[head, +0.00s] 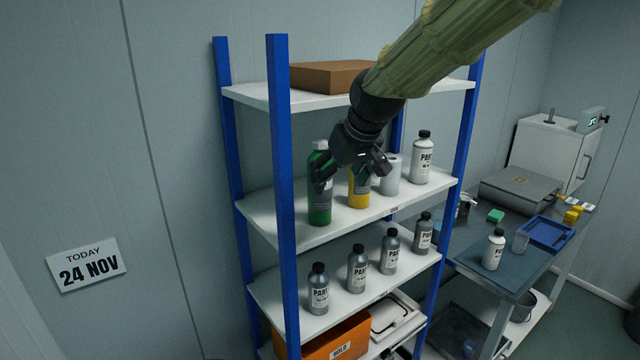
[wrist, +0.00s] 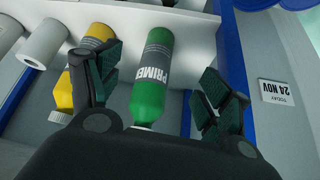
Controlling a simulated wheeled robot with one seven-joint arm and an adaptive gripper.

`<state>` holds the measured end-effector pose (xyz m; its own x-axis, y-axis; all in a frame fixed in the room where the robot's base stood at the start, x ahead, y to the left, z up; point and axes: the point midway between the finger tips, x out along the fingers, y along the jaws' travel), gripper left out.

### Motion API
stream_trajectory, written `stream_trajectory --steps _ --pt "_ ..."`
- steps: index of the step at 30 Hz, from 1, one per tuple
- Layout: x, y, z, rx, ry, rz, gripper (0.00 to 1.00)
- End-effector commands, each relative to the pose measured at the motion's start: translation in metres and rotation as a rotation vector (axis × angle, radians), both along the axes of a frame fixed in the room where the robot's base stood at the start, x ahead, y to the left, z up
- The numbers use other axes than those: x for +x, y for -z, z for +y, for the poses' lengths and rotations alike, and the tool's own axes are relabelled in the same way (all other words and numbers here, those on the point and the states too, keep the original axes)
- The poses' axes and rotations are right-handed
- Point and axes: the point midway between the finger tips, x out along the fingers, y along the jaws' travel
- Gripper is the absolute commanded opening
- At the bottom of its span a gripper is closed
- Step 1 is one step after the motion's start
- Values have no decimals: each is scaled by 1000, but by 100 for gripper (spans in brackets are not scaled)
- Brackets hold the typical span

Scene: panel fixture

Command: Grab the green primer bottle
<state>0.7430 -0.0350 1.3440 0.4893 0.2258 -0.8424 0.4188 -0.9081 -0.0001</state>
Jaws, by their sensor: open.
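The green primer bottle (head: 319,199) stands upright at the left end of the middle shelf in the head view, partly hidden by my gripper (head: 350,178). In the wrist view the green primer bottle (wrist: 153,80) shows its grey label reading PRIMER, and it appears between the two fingers of my gripper (wrist: 160,92). The fingers are spread apart with a gap on each side of the bottle, and I see no contact. The left finger in the wrist view overlaps part of the yellow bottle (wrist: 98,38).
The yellow bottle (head: 358,192) stands close to the right of the green one. A white roll (head: 391,176) and a white bottle (head: 422,160) are further right. The blue front post (head: 283,190) is close on the left. The upper shelf (head: 253,94) holds a brown box (head: 322,77).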

Motion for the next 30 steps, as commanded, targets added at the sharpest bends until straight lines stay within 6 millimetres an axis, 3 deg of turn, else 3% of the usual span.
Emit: stream_trajectory --steps 6,17,22,30 --pt "27 -2 12 0 1 1 78" --pt "45 -1 20 1 1 -1 78" --pt "64 -2 29 0 0 0 78" --pt "79 20 36 0 0 0 78"
